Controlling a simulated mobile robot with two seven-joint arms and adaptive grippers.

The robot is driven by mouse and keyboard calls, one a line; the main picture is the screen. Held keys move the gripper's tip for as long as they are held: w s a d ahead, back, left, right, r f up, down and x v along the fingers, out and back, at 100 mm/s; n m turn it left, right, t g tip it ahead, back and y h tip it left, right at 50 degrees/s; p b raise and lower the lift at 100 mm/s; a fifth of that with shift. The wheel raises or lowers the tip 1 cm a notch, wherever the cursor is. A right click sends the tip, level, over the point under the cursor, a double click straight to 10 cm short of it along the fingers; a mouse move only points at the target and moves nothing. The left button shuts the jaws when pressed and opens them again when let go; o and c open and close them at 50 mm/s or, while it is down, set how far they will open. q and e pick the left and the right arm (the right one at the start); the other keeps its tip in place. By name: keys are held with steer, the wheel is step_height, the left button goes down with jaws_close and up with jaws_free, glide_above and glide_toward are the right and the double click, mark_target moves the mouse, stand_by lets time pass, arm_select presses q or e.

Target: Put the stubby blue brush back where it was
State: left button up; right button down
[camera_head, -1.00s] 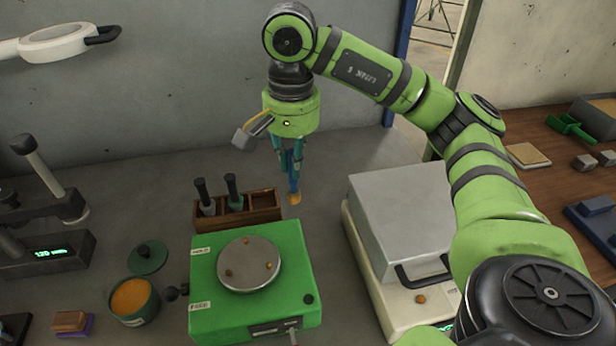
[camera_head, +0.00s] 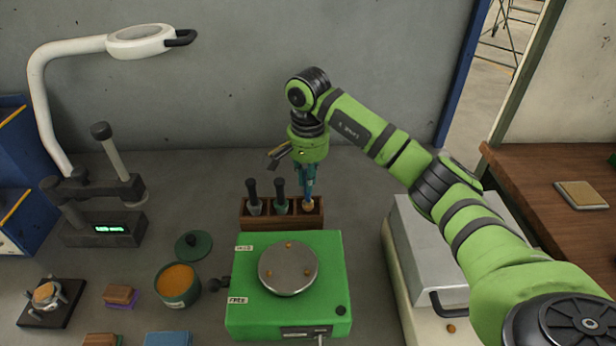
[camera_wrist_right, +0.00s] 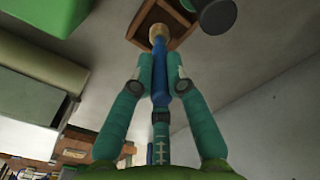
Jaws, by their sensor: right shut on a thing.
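My right gripper (camera_head: 308,184) points down and is shut on the stubby blue brush (camera_wrist_right: 160,80). The brush hangs upright with its tan tip (camera_wrist_right: 158,33) lowest. A wooden rack (camera_head: 260,222) stands behind the green machine. Its left and middle compartments hold dark-handled brushes (camera_head: 253,196). The blue brush's tip is at the right compartment, which holds no other brush. I cannot tell how deep the tip sits in it. In the right wrist view the rack (camera_wrist_right: 181,40) shows beyond the tip. My left gripper is not in view.
A green machine (camera_head: 240,318) with a round metal plate (camera_head: 288,269) is in front of the rack. A grey-lidded box (camera_head: 425,245) stands to the right. An orange-filled pot (camera_head: 177,285) and its lid (camera_head: 193,246) are left. The wall is close behind.

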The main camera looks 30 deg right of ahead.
steer(key=shift+f, duration=0.65)
steer(key=shift+f, duration=0.2)
steer(key=c, duration=1.2)
jaws_free()
steer(key=shift+r, duration=0.1)
